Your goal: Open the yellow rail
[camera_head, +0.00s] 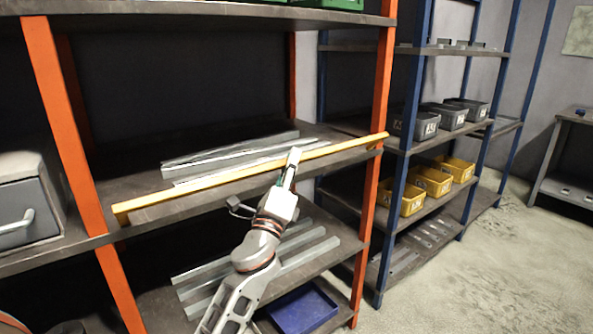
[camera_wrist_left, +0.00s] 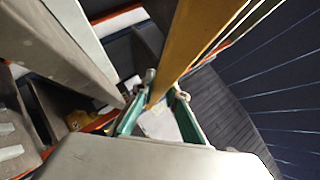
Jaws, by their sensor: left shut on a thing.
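The yellow rail (camera_head: 215,181) is a long bar across the front of the middle shelf (camera_head: 150,218) of the orange-post rack. It runs from the left front post to the right front post, its right end higher in the picture. My left gripper (camera_head: 291,166) is shut on the rail, right of its middle, with the arm rising from below. In the left wrist view the yellow rail (camera_wrist_left: 195,35) runs between the green-lined fingers of the left gripper (camera_wrist_left: 163,98). My right gripper is not in view.
Grey metal profiles (camera_head: 230,155) lie on the shelf behind the rail. More profiles (camera_head: 305,257) and a blue tray (camera_head: 303,310) are below. A grey drawer box (camera_head: 25,208) stands left. The blue-post rack at right holds grey bins (camera_head: 445,115) and yellow bins (camera_head: 430,181).

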